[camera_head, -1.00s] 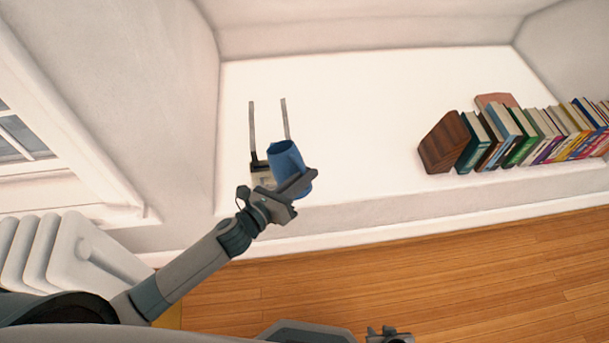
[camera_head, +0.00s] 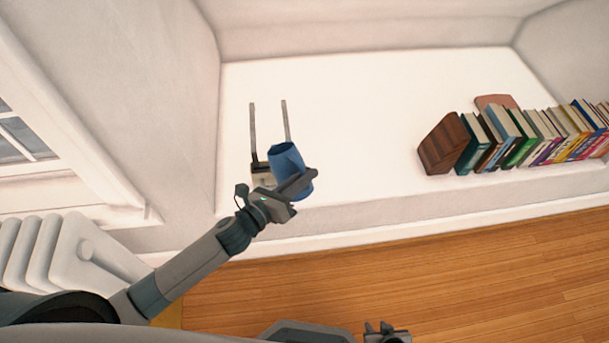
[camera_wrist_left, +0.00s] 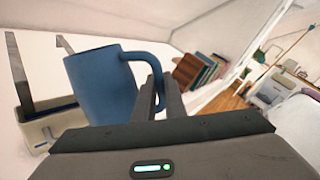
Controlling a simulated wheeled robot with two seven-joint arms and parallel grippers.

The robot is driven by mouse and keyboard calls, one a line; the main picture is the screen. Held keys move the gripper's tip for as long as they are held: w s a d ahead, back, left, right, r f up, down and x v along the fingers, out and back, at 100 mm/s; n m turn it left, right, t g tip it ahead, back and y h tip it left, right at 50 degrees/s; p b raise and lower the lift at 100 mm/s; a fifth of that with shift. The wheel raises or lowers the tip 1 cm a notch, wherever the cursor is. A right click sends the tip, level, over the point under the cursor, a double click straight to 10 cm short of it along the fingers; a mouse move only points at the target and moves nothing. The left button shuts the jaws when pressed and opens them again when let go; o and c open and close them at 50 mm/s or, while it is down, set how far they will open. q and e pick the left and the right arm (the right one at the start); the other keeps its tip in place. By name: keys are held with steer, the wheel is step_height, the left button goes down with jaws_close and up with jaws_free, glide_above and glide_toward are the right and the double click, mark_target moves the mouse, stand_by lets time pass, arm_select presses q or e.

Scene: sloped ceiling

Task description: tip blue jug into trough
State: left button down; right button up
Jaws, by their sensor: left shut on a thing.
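The blue jug (camera_head: 286,160) is in my left gripper (camera_head: 300,184), over the front part of the white ledge. In the left wrist view the jug (camera_wrist_left: 100,88) stands close to upright, and the fingers (camera_wrist_left: 158,98) are shut on its handle. Its inside is not visible there. A small cream box with two grey upright bars, likely the trough (camera_head: 260,179), is just left of the jug and partly hidden by it. It also shows in the left wrist view (camera_wrist_left: 42,128), left of the jug. My right gripper (camera_head: 380,330) is at the bottom edge, cut off.
A row of books (camera_head: 540,133) with a brown wooden bookend (camera_head: 443,146) stands on the right of the white ledge (camera_head: 370,100). The ledge between jug and books is clear. A window and white radiator (camera_head: 75,250) are at left. Wooden floor lies in front.

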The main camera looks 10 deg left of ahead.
arm_select(q)
steer(key=shift+r, duration=0.2)
arm_select(e)
steer(key=shift+s, duration=0.15)
steer(key=shift+a+r, duration=0.1)
steer(key=shift+a, duration=0.05)
arm_select(q)
steer(key=shift+w+a+r+n+p, duration=0.1)
steer(key=shift+r+n+p, duration=0.1)
steer(key=shift+n+p, duration=0.15)
arm_select(e)
steer(key=shift+a, duration=0.1)
arm_select(q)
steer(key=shift+r, duration=0.15)
steer(key=shift+w, duration=0.1)
arm_select(e)
steer(key=shift+w+a+r+t, duration=0.3)
steer(key=shift+w+r+t, duration=0.1)
steer(key=shift+w, duration=0.1)
arm_select(q)
steer(key=shift+r+p, duration=0.1)
steer(key=shift+p, duration=0.2)
steer(key=shift+a+n, duration=0.1)
steer(key=shift+n, duration=0.15)
arm_select(e)
steer(key=shift+s+f, duration=0.1)
steer(key=shift+s, duration=0.15)
